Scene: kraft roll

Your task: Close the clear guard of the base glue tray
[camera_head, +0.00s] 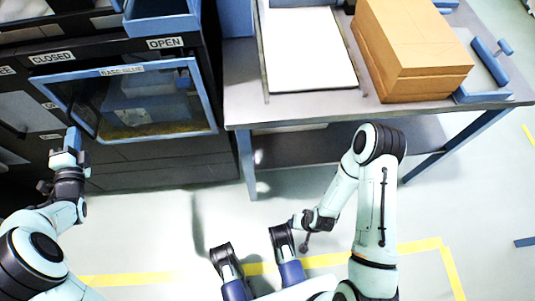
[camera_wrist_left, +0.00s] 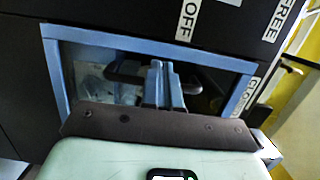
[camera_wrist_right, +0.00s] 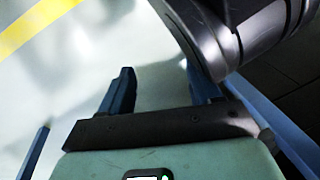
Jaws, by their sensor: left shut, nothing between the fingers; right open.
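The clear guard is a see-through pane in a blue frame (camera_head: 207,98), set in the dark machine front under a "BASE GLUE" label. A blue-grey tray and a yellowish surface show through it. A CLOSED label (camera_head: 52,57) is above its left part and an OPEN label (camera_head: 167,43) above its right. I cannot tell how far the guard is from shut. My left gripper (camera_head: 72,138) is shut and empty, close to the frame's left side. In the left wrist view, its fingers (camera_wrist_left: 163,84) overlap a dark handle (camera_wrist_left: 128,75); contact is unclear. My right gripper (camera_wrist_right: 160,92) is open and empty, above the floor.
A metal table (camera_head: 240,108) stands right of the machine. It carries a white sheet (camera_head: 305,50), a stack of brown cardboard (camera_head: 410,50) and a blue-handled tool (camera_head: 490,62). Pale floor (camera_head: 150,220) with yellow lines is open before the machine.

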